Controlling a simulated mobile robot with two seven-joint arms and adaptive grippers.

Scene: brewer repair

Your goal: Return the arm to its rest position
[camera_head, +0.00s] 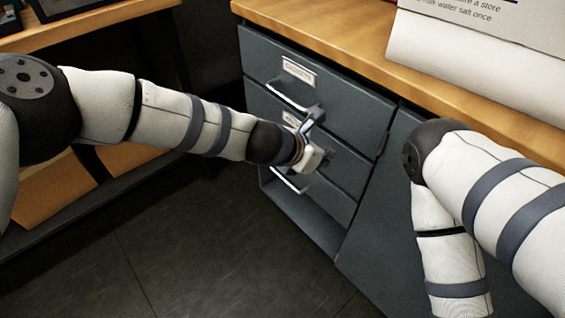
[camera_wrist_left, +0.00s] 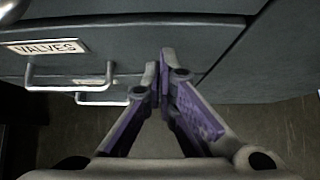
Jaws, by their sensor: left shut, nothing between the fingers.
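My left arm reaches in from the left in the head view. Its gripper (camera_head: 316,114) is in front of the grey drawer cabinet (camera_head: 350,130), near the middle drawers. In the left wrist view the two fingers (camera_wrist_left: 160,64) meet at their tips with nothing between them. A drawer with a label reading VALVES (camera_wrist_left: 45,48) shows at the upper left of that view, with metal handles below it and to the left of the fingers. My right arm (camera_head: 470,200) is bent at the right of the head view; its gripper is out of the picture.
A wooden counter (camera_head: 335,32) tops the cabinet, with a white printed panel (camera_head: 480,60) on it at the back right. A wooden shelf unit (camera_head: 90,28) stands at the left. Dark floor (camera_head: 200,250) is clear between them.

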